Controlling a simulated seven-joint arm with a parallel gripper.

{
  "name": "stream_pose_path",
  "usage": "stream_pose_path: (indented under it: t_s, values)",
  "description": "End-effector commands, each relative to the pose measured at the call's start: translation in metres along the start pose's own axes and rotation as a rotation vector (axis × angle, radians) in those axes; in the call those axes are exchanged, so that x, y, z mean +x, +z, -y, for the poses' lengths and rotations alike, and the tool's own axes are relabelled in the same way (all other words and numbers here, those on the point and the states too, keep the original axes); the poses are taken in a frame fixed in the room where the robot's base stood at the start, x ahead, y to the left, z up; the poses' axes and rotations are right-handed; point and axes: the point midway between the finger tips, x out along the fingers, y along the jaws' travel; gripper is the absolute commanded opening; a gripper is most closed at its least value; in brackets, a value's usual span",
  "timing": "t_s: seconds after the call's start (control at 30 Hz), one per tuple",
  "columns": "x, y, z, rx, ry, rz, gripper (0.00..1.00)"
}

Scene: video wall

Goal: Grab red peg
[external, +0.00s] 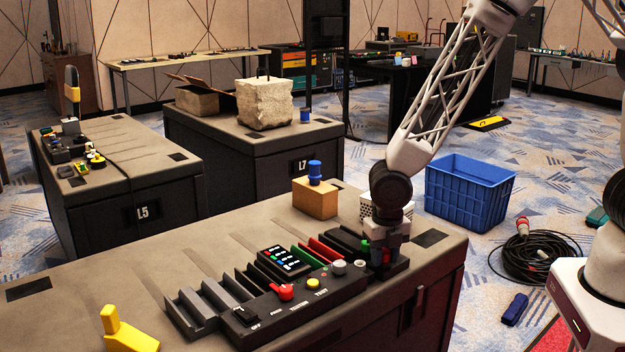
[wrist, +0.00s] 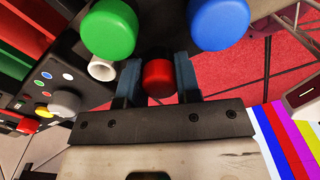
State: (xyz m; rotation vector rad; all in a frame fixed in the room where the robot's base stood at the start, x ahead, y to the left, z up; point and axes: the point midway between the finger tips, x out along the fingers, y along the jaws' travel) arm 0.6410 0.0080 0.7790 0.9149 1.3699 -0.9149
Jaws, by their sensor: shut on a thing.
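The red peg (wrist: 158,78) shows its round top in the wrist view, between the two blue-grey fingers of my gripper (wrist: 157,82). My gripper is shut on it. A green peg (wrist: 108,28) stands to its upper left and a blue peg (wrist: 218,24) to its upper right. In the external view my gripper (external: 384,258) is low at the right end of the black panel, with the green peg (external: 365,247) just to its left. The lower part of the red peg is hidden, so I cannot tell whether it sits in its hole.
The black panel (external: 330,305) with knobs and slots lies left of my gripper on the bench. A tan block (external: 315,200) with a blue knob stands behind. A yellow object (external: 125,335) is at the front left. A blue crate (external: 468,195) is on the floor.

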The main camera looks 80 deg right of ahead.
Motion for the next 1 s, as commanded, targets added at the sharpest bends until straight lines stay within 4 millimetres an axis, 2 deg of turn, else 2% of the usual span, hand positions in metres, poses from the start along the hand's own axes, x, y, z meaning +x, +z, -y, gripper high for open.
stream_pose_path:
  t_s: [0.47, 0.77, 1.0]
  values:
    - [-0.006, 0.0, 0.0, 0.0, 0.001, 0.0, 0.08]
    - [-0.034, 0.0, -0.001, 0.0, 0.002, 0.001, 0.08]
    - [-0.039, -0.013, 0.031, 0.0, 0.001, 0.0, 0.08]
